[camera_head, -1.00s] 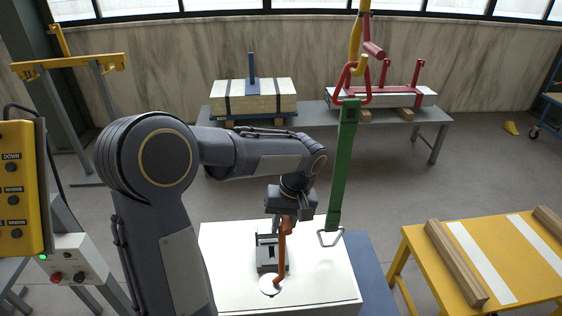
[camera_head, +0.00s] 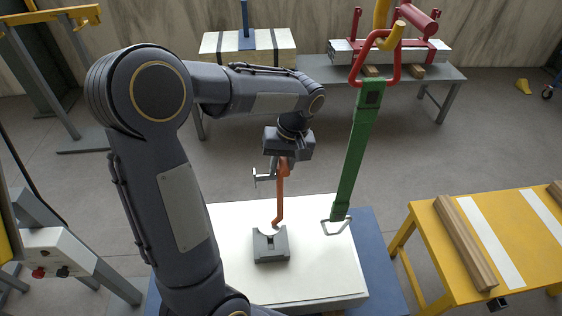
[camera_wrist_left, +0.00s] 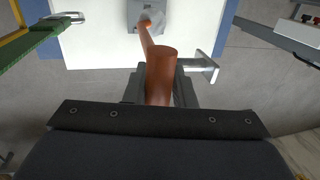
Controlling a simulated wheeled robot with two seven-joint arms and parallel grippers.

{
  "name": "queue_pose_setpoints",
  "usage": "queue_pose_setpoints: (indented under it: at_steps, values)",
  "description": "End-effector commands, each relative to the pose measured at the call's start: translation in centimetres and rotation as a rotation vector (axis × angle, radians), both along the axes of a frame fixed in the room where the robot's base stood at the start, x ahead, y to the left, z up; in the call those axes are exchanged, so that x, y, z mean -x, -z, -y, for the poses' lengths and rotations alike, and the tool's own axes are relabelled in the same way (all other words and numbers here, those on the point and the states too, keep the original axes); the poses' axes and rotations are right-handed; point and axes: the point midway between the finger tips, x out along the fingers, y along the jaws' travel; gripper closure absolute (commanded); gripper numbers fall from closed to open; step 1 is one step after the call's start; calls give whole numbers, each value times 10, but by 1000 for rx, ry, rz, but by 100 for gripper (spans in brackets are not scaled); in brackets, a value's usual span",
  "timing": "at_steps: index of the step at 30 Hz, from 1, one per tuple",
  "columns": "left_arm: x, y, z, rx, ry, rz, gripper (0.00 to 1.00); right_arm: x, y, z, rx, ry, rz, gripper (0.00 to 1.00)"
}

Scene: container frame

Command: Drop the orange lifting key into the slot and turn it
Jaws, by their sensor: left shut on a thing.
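My left gripper (camera_head: 284,160) is shut on the orange lifting key (camera_head: 280,190), which hangs down from it in the head view. The key's bent lower end is above the rear edge of a grey slotted block (camera_head: 270,252); I cannot tell whether it touches. The block stands on a white-topped box (camera_head: 315,272). In the left wrist view the orange key (camera_wrist_left: 162,62) runs from the jaws toward the grey block (camera_wrist_left: 133,14), with a pale piece around its far end. A light grey bar with an end plate (camera_wrist_left: 205,66) sticks out beside the jaws. My right gripper is out of view.
A green strap (camera_head: 357,150) with a metal ring hangs from a red shackle, close right of the key, its ring near the white top. A yellow table (camera_head: 440,255) with wooden bars stands at right. A grey bench (camera_head: 440,73) stands behind. Floor between is free.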

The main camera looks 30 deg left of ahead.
Motion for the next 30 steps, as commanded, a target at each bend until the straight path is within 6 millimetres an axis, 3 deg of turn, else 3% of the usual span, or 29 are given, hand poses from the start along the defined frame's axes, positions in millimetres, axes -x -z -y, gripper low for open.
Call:
queue_pose_setpoints:
  at_steps: [8, 30]
  values:
    - [0, 1, 1, 0, 1, 1, 100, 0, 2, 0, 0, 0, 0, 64]
    - [0, 39, 1, 0, 1, 1, 100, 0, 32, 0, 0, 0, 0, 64]
